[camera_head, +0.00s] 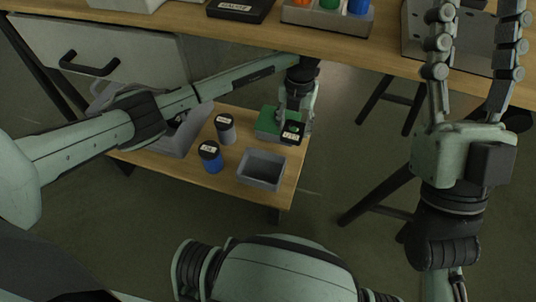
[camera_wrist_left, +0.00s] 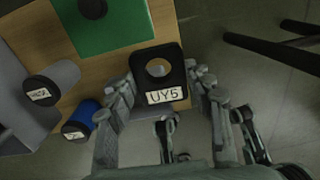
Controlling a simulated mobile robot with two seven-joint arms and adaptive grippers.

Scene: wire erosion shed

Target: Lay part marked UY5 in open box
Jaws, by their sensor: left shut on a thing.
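The part marked UY5 (camera_wrist_left: 174,54) is a black block with a round hole and a white label, readable in the left wrist view. In the head view the part (camera_head: 292,131) hangs over the right side of the low wooden shelf. My left gripper (camera_head: 297,116) is shut on it, with fingers on both sides in the wrist view. The open box (camera_head: 258,184) is grey and looks empty. It stands at the shelf's near right corner, just nearer than the held part. My right gripper (camera_head: 476,25) is open and empty at the upper right.
A green mat (camera_head: 267,122) lies beside the part. A grey cylinder (camera_head: 226,132) and a blue cylinder (camera_head: 212,162) with black labelled tops stand left of the box. A grey tray (camera_head: 178,140) lies further left. The workbench edge (camera_head: 215,28) overhangs behind; stool legs (camera_head: 376,195) stand right.

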